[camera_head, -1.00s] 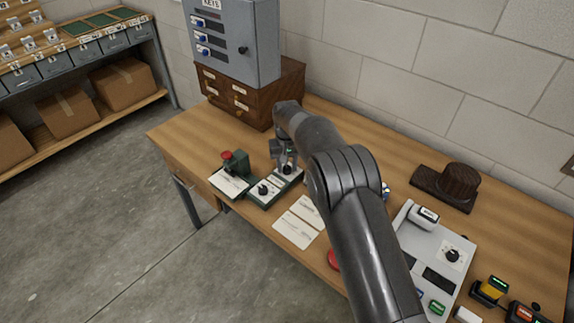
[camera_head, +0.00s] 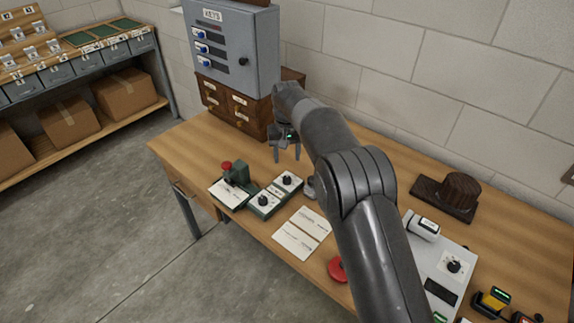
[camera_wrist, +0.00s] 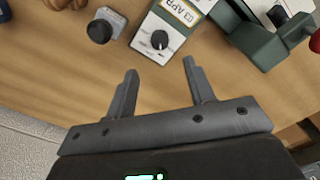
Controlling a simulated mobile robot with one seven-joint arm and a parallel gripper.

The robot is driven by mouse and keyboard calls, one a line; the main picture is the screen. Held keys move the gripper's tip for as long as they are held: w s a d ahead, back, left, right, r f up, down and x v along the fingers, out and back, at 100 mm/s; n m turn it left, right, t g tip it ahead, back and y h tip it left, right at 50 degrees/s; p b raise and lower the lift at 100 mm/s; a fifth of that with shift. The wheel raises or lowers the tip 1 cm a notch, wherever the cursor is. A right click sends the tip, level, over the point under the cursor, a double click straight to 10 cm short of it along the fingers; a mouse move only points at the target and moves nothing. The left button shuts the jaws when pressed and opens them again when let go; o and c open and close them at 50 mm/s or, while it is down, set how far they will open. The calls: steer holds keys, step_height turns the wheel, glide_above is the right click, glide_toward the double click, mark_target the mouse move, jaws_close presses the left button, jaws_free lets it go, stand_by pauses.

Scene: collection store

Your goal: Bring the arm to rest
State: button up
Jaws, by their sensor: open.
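My gripper (camera_head: 287,152) hangs above the desk in the head view, in front of the wooden drawer unit. Its two fingers are apart with nothing between them, as the wrist view (camera_wrist: 163,88) also shows. Below and in front of it is a green-edged control box with black knobs (camera_head: 287,181); one knob (camera_wrist: 160,40) shows just beyond the fingertips in the wrist view. The gripper does not touch the box. My arm crosses the middle of the head view and hides part of the desk.
A grey key cabinet (camera_head: 236,50) stands on the wooden drawer unit (camera_head: 232,108) close behind my gripper. A device with a red knob (camera_head: 229,172), paper cards (camera_head: 302,232), a red button (camera_head: 337,269), a grey panel (camera_head: 450,252) and a dark wooden block (camera_head: 446,196) occupy the desk.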

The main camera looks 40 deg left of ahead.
steer(key=shift+r, duration=0.65)
